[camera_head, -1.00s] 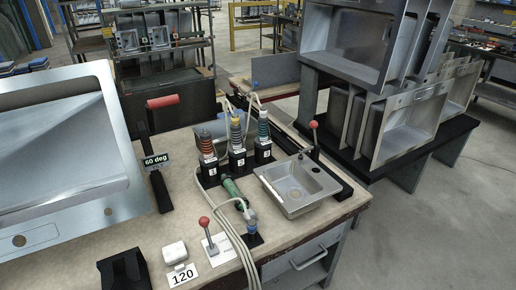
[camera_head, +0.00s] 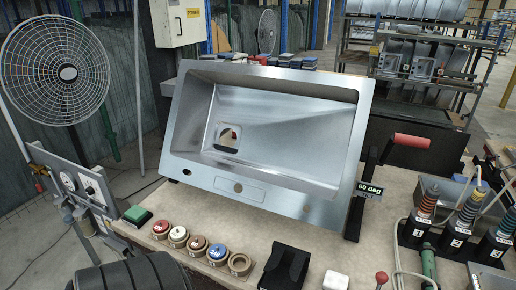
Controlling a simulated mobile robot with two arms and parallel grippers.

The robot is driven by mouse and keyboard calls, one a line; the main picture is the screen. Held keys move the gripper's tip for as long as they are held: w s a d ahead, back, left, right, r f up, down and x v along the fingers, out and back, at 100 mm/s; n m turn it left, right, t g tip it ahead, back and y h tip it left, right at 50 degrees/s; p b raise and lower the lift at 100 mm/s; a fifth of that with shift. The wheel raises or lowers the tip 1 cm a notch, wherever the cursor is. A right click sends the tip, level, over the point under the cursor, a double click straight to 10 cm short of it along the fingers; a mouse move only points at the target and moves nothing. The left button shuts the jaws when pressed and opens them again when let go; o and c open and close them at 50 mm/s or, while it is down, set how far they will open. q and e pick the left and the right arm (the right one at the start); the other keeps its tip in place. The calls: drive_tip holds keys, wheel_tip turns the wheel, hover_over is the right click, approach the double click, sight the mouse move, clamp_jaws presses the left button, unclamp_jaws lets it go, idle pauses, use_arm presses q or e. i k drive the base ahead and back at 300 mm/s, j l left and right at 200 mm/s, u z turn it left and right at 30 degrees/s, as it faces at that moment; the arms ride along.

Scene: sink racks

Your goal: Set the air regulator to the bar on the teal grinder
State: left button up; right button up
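A panel with round gauges (camera_head: 68,182), which looks like the air regulator, stands at the left beside the bench; its readings are too small to tell. Upright grinders stand in black numbered holders at the right: one with orange bands (camera_head: 428,203) and one with yellowish bands (camera_head: 469,212). A third, dark bluish one (camera_head: 508,226) is cut by the right edge. Neither of my grippers is in view.
A large steel sink (camera_head: 265,130) leans tilted on the bench (camera_head: 400,185), by a "60 deg" tag (camera_head: 369,188). Several coloured round pieces (camera_head: 198,243) line the front, near a green button (camera_head: 137,214). A fan (camera_head: 60,72) stands at the left.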

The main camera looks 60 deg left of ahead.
sight(89, 191)
drive_tip(key=j+u, duration=0.15)
drive_tip(key=u, duration=0.2)
drive_tip(key=k+j+u, duration=0.15)
drive_tip(key=u, duration=0.2)
